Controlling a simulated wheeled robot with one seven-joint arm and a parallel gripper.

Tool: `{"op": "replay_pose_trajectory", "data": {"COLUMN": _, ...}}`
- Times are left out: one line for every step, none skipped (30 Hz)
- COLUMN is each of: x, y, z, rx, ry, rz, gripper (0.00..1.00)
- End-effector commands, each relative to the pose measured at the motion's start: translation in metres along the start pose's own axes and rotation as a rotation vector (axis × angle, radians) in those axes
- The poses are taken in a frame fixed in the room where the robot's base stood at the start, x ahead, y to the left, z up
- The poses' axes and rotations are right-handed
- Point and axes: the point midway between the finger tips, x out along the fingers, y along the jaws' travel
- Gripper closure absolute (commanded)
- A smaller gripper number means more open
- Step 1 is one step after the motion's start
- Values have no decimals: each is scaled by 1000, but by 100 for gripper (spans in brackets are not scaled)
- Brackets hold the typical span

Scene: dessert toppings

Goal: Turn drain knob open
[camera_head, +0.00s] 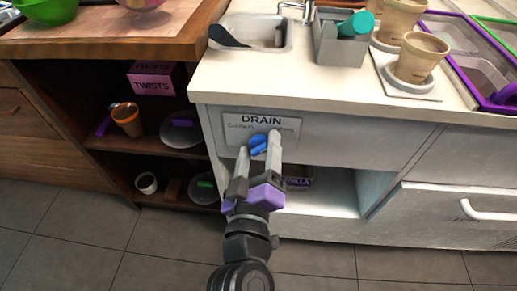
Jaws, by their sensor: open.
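The blue drain knob (258,142) sits on the cabinet front, below the word on the white DRAIN label (235,122). My gripper (258,148) reaches up to the label with its two pale fingers apart, one at each side of the knob. I cannot tell whether the fingers touch the knob. The gripper's fingers hide part of the knob and part of the small writing on the label. The knob's exact angle is hard to make out.
A sink (262,34) with a dark utensil is above the label. A grey bin (340,45) and tan cups (419,57) stand on the counter. Open shelves (150,152) are at left, and a drawer handle (485,212) juts out at right.

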Motion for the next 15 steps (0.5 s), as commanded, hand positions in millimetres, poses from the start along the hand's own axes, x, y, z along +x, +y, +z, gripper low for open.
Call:
{"op": "replay_pose_trajectory", "data": {"x": -1, "y": 0, "z": 0, "rx": 0, "ry": 1, "rz": 0, "gripper": 36}}
{"op": "replay_pose_trajectory", "data": {"x": -2, "y": 0, "z": 0, "rx": 0, "ry": 0, "rz": 0, "gripper": 36}}
{"op": "replay_pose_trajectory", "data": {"x": -5, "y": 0, "z": 0, "rx": -1, "ry": 0, "rz": -1, "gripper": 36}}
{"op": "replay_pose_trajectory", "data": {"x": -8, "y": 0, "z": 0, "rx": -1, "ry": 0, "rz": -1, "gripper": 36}}
{"op": "replay_pose_trajectory", "data": {"x": -12, "y": -1, "z": 0, "rx": -1, "ry": -1, "rz": -2, "gripper": 36}}
{"op": "replay_pose_trajectory", "data": {"x": -18, "y": -1, "z": 0, "rx": 0, "ry": 0, "rz": -3, "gripper": 36}}
{"op": "replay_pose_trajectory", "data": {"x": -23, "y": 0, "z": -1, "rx": -1, "ry": 1, "rz": -3, "gripper": 36}}
{"op": "replay_pose_trajectory", "data": {"x": -28, "y": 0, "z": -1, "rx": -1, "ry": 1, "rz": -4, "gripper": 36}}
{"op": "replay_pose_trajectory", "data": {"x": -35, "y": -1, "z": 0, "rx": -2, "ry": 1, "rz": -4, "gripper": 36}}
{"op": "replay_pose_trajectory", "data": {"x": -40, "y": -1, "z": 0, "rx": -2, "ry": 0, "rz": -4, "gripper": 36}}
{"op": "replay_pose_trajectory", "data": {"x": -45, "y": -1, "z": 0, "rx": -1, "ry": 0, "rz": -4, "gripper": 36}}
{"op": "replay_pose_trajectory", "data": {"x": -51, "y": 0, "z": 0, "rx": 0, "ry": 0, "rz": -3, "gripper": 36}}
{"op": "replay_pose_trajectory", "data": {"x": -56, "y": 0, "z": 0, "rx": -1, "ry": 0, "rz": -3, "gripper": 36}}
{"op": "replay_pose_trajectory", "data": {"x": -60, "y": -1, "z": 0, "rx": -1, "ry": 0, "rz": -4, "gripper": 36}}
{"op": "replay_pose_trajectory", "data": {"x": -65, "y": 0, "z": 0, "rx": -1, "ry": 0, "rz": -2, "gripper": 36}}
